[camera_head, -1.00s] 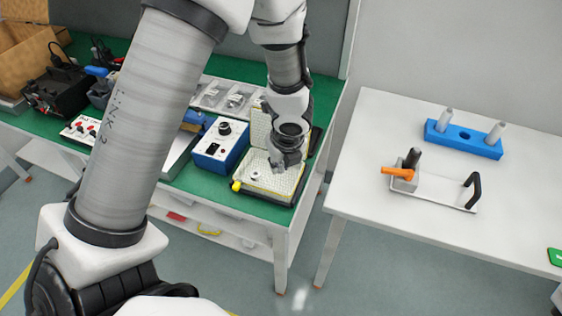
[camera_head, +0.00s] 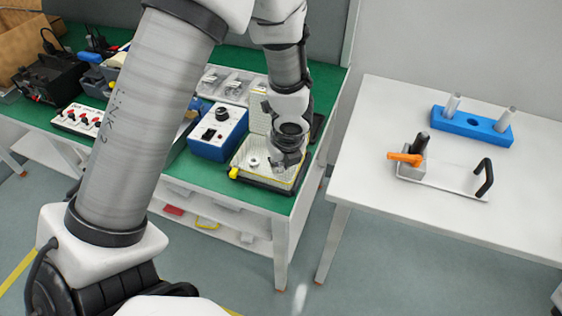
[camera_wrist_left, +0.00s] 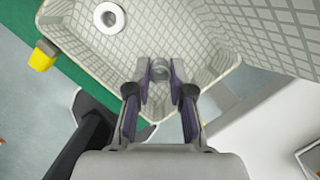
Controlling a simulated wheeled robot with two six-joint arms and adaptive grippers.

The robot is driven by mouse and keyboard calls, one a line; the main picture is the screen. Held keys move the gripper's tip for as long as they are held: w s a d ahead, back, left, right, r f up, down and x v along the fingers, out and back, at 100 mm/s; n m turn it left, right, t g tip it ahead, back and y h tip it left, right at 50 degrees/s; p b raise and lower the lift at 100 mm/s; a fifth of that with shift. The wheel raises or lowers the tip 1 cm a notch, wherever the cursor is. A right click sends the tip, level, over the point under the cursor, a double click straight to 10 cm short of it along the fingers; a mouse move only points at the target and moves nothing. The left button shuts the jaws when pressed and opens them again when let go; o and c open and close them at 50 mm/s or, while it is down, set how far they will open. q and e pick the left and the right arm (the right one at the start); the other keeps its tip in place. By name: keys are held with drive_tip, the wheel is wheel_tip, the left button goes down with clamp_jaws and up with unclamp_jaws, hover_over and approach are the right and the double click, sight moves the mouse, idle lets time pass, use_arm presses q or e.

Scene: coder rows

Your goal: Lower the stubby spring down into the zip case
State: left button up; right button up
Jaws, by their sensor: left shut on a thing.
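The zip case (camera_head: 240,163) lies open on the green bench top, with a pale grid-patterned lining and a yellow tab at its front left corner. Its lining (camera_wrist_left: 205,40) fills much of the left wrist view. My left gripper (camera_head: 282,165) points down over the right part of the case. In the left wrist view, its fingers are shut on a small grey round piece, apparently the stubby spring (camera_wrist_left: 160,68). I cannot tell whether it touches the lining. A white ring (camera_wrist_left: 109,17) lies in the case, apart from the fingers. My right gripper is not in view.
A blue control box (camera_head: 217,134) stands just left of the case. Clear trays (camera_head: 225,84) lie behind it. A white table (camera_head: 370,170) at the right carries a blue block (camera_head: 472,126) with pegs and an orange-handled fixture (camera_head: 405,158). A gap separates bench and table.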

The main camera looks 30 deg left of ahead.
use_arm(q)
drive_tip(key=shift+f, duration=0.3)
drive_tip(key=o, duration=0.9)
drive_tip(key=shift+r, duration=0.15)
drive_tip(key=v, duration=1.2)
